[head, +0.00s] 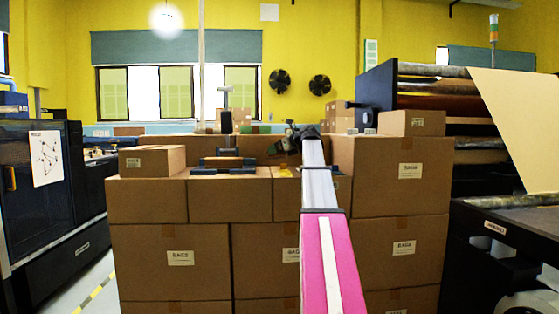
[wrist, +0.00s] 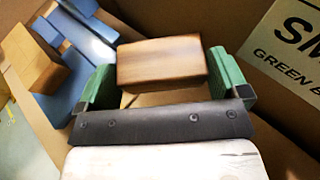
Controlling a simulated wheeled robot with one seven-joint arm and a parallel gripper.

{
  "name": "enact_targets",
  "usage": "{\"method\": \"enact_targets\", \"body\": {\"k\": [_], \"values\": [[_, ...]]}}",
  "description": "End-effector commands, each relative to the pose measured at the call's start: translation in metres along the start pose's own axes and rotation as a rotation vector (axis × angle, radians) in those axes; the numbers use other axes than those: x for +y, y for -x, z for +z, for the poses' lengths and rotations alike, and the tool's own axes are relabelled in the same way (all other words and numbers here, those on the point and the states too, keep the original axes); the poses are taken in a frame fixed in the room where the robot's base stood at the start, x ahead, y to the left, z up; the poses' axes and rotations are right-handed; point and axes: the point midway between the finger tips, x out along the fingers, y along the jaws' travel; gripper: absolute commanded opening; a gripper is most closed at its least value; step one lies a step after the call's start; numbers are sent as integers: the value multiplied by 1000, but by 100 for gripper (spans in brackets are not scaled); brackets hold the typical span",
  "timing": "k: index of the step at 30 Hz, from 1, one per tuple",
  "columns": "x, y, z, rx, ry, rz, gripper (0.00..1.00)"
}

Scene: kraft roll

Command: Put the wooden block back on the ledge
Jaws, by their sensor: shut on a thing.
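My gripper (wrist: 164,80) has two green fingers and a dark palm. It is shut on the wooden block (wrist: 160,62), a brown rectangular block with one finger against each end. In the head view my gripper (head: 284,146) is at the far end of my arm, above the top of the box stack; the block cannot be made out there. A blue fixture (wrist: 92,22) with lighter wooden pieces shows at the left of the wrist view. A blue fixture (head: 224,163) also sits on the boxes in the head view, left of my gripper. I cannot tell which surface is the ledge.
Cardboard boxes (head: 170,250) are stacked in front of me. A small box (head: 152,161) stands on top at left and another (head: 411,123) at right. A labelled cardboard face (wrist: 285,50) is close to the right finger. Dark machines (head: 45,190) flank the stack.

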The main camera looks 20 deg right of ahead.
Motion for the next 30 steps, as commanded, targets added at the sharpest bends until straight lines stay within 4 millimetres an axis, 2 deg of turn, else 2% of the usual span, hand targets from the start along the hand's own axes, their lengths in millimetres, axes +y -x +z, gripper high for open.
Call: {"method": "enact_targets", "body": {"k": [11, 22, 23, 30], "values": [[0, -15, -37, 1, -1, 1, 67], [0, -16, -40, 0, 0, 0, 67], [0, -16, -40, 0, 0, 0, 100], [0, -16, -39, 0, 0, 0, 100]]}}
